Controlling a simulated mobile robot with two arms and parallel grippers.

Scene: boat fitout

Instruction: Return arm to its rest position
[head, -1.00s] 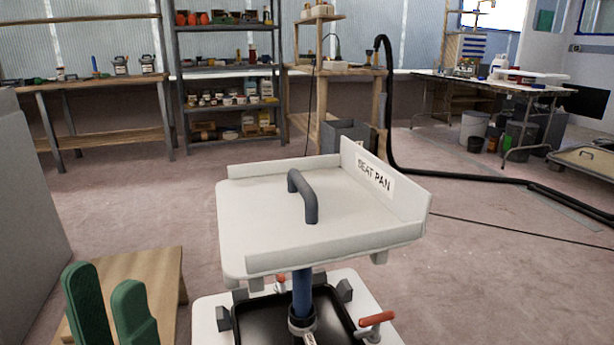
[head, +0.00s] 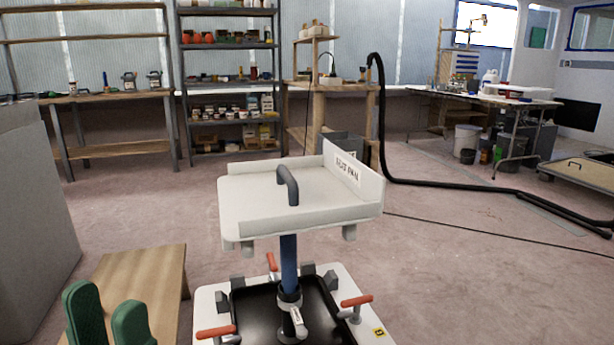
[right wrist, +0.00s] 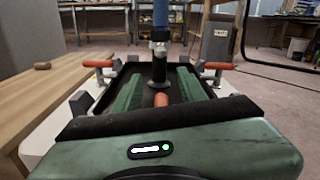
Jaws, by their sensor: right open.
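My left gripper (head: 107,302) shows at the lower left of the head view, its two green fingers apart with nothing between them. It is above a wooden surface. My right gripper (right wrist: 160,82) shows in the right wrist view, its green fingers spread over the black tray. An orange handle end (right wrist: 161,100) shows between the fingers; I cannot tell whether anything touches it. The right gripper is out of the head view. A white seat pan (head: 265,200) with a grey handle (head: 288,185) stands on a blue post (head: 289,262), apart from my left gripper.
The post rises from a black tray (head: 250,312) on a white base with orange-handled clamps (head: 357,301). A wooden bench (head: 140,275) and a grey block (head: 35,215) are at the left. A black hose (head: 440,185) crosses the floor at the right.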

